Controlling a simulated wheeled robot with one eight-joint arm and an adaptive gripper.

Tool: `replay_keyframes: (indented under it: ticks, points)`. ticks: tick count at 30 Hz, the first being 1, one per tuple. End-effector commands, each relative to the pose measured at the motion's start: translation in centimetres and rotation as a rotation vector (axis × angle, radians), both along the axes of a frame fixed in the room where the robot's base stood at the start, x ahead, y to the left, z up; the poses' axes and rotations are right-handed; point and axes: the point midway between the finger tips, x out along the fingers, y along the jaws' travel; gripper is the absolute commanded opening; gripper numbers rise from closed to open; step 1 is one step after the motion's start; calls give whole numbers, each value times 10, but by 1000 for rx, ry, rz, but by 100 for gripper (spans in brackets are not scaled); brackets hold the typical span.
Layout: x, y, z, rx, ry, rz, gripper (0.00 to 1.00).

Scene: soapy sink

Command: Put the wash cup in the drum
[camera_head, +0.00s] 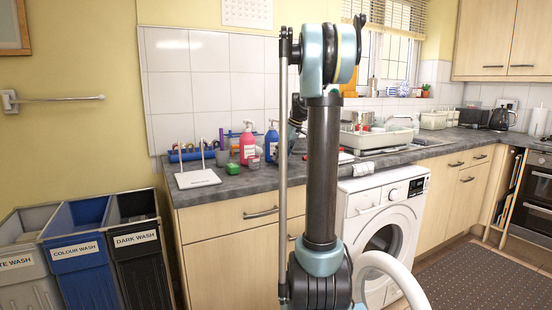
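The white washing machine (362,207) stands under the counter, right of my arm. I cannot pick out the wash cup for certain. A small green item (254,164) lies on the counter by the bottles, too small to identify. My arm rises upright in the middle of the view, and its far end is hidden behind its own links, so my gripper does not show clearly.
A pink bottle (248,146) and a blue bottle (271,143) stand on the counter (229,187). A white router (197,178) is left of them. A dish rack (362,138) is by the sink. Labelled laundry bins (82,253) stand at left.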

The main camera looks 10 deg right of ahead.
Motion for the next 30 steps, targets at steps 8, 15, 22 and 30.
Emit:
replay_keyframes:
  ticks: [8, 15, 22, 30]
  points:
    - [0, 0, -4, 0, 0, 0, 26]
    - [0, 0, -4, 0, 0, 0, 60]
    - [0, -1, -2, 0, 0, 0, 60]
    - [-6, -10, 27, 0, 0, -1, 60]
